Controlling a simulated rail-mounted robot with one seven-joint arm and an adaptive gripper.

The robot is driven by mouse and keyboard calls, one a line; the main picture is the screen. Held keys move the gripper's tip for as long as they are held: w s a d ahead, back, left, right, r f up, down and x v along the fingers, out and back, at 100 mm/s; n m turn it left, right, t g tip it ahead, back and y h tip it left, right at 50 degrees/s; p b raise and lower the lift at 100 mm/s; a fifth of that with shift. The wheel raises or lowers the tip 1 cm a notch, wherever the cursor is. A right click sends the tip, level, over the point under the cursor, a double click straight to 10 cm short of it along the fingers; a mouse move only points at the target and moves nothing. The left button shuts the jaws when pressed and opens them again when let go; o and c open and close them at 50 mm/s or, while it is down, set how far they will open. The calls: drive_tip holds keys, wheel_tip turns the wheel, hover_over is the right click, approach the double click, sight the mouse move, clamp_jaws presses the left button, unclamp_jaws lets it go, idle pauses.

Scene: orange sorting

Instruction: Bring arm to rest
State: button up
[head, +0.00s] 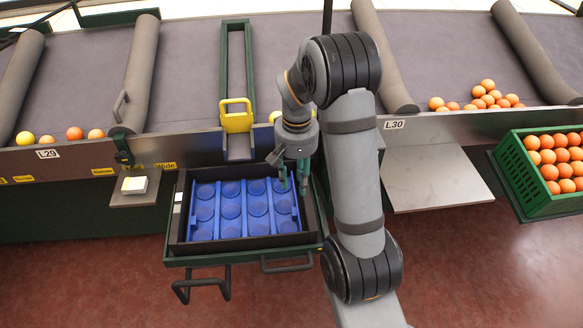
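My arm (352,165) rises from the bottom right of centre and bends over at the top. My gripper (293,183) points down over the right side of a blue tray (230,209) with round cups. Its two green fingers stand apart, with nothing visible between them. The tray lies in a black box (247,243) on a green-framed stand, and its visible cups look empty. The small scale makes the height of the fingertips above the tray hard to tell.
A grey sorting table (190,80) with rolled dividers runs along the back. Oranges (487,98) lie at its right, others (74,133) at its left. A green crate (519,178) full of oranges stands at right, beside a bare metal shelf (435,180). Red floor lies in front.

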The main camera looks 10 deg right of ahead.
sight(295, 211)
wheel_tip(295, 211, down, 13)
drive_tip(key=shift+r+b, duration=0.15)
drive_tip(key=shift+b, duration=0.7)
drive_tip(key=shift+r+p, duration=0.5)
drive_tip(key=shift+r, duration=0.6)
